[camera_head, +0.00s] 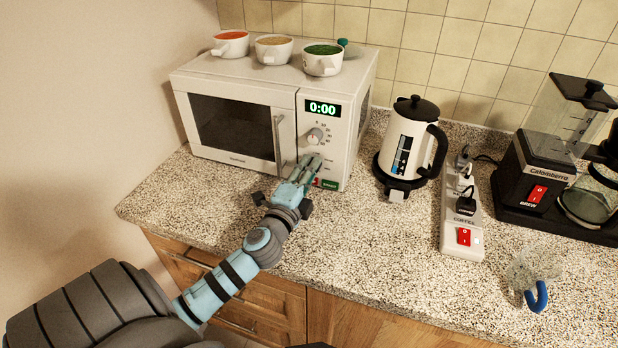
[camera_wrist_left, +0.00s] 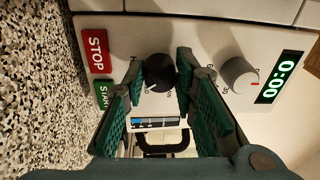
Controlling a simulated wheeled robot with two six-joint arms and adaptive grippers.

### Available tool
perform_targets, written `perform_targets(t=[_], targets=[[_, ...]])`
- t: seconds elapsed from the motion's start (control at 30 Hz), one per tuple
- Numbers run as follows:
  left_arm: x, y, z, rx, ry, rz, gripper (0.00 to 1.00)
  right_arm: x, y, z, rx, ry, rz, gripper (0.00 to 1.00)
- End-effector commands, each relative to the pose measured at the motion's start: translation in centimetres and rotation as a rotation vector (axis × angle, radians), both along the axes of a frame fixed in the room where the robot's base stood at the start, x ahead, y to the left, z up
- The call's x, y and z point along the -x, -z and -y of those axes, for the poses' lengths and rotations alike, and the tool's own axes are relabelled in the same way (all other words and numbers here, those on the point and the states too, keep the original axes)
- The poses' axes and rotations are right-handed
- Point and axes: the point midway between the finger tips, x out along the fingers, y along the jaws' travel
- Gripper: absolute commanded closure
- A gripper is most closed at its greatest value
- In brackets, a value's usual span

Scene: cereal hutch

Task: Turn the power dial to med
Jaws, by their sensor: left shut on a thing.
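The white microwave (camera_head: 240,82) stands on the counter against the wall, its door closed and its display (camera_head: 322,108) reading 0:00. My left gripper (camera_head: 311,163) is at the lower part of its control panel and covers the power dial in the head view. In the left wrist view the dark power dial (camera_wrist_left: 160,71) sits between the fingertips of my left gripper (camera_wrist_left: 165,85), which is shut on it. The dial's pointer and most of its labels are hidden or too small to read. My right gripper is in neither view.
The timer knob (camera_wrist_left: 240,74) is beside the gripper; the red STOP button (camera_wrist_left: 96,51) and green start button (camera_wrist_left: 101,94) are on the other side. Three bowls stand on the microwave. A kettle (camera_head: 408,140), power strip (camera_head: 461,215) and coffee maker (camera_head: 540,170) stand to the right.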

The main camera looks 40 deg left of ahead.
Motion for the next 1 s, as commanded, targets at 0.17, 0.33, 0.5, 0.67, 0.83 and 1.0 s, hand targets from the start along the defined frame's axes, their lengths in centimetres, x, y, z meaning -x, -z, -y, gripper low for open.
perform_targets(t=[0.17, 0.33, 0.5, 0.67, 0.83, 1.0], targets=[[0.0, 0.4, 0.0, 0.139, 0.000, 0.049, 1.00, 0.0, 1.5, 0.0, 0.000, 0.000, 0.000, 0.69], [0.0, 0.3, 0.1, 0.249, 0.000, 0.086, 1.00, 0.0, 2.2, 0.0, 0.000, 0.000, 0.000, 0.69], [0.0, 0.3, 0.1, 0.324, 0.000, 0.112, 1.00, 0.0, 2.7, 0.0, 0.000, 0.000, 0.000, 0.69], [0.0, 0.2, 0.1, 0.362, 0.000, 0.125, 1.00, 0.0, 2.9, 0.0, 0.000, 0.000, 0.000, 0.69], [0.0, 0.2, 0.1, 0.376, 0.000, 0.130, 1.00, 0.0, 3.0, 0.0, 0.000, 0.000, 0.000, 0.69], [0.0, 0.1, 0.2, 0.378, 0.000, 0.132, 1.00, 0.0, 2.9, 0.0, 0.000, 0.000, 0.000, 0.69]])
